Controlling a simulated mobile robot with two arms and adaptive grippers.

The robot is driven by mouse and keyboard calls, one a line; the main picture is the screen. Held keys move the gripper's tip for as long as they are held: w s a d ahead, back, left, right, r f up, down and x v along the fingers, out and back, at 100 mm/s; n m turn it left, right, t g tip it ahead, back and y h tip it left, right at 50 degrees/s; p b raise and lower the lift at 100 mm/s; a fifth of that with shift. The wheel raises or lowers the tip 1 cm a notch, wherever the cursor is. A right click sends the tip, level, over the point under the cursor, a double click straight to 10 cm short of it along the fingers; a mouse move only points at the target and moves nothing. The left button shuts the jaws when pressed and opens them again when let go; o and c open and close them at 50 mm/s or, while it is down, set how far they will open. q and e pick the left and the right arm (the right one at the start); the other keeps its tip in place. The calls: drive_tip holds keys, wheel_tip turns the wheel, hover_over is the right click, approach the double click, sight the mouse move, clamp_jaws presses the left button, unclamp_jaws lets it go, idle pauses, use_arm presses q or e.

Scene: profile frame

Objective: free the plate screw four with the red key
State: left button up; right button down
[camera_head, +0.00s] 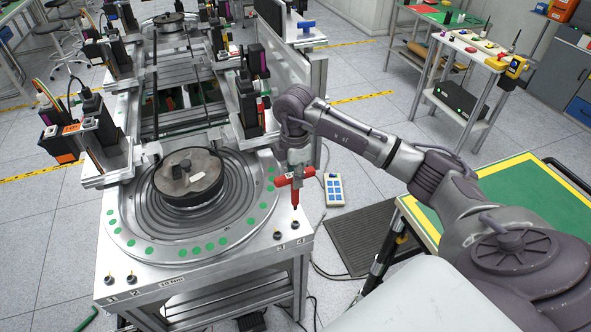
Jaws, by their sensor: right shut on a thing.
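My right gripper (297,164) comes in from the right and points down. It is shut on the red key (283,182), a T-shaped red tool with its tip hanging downward. The tip is above the front right corner of the plate (250,262). Two dark screws stand at that corner, one (277,235) on the left and one (293,234) on the right. The tip appears above the right-hand one and apart from it. Two more dark screws (110,280) stand at the front left corner. Small labels beside the screws are too small to read surely. My left gripper is out of view.
A round ringed fixture with green dots (135,235) carries a dark disc (188,176) beside the key. A blue-buttoned control box (334,189) is right of the frame. A green-topped table (525,200) and a tool cart (470,45) stand to the right.

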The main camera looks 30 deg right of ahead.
drive_tip(key=shift+d+f+m, duration=0.1)
drive_tip(key=shift+f+m, duration=0.15)
drive_tip(key=shift+m, duration=0.15)
drive_tip(key=shift+f+b, duration=0.95)
drive_tip(key=shift+f, duration=0.4)
drive_tip(key=shift+f+b, duration=0.7)
drive_tip(key=shift+f, duration=0.35)
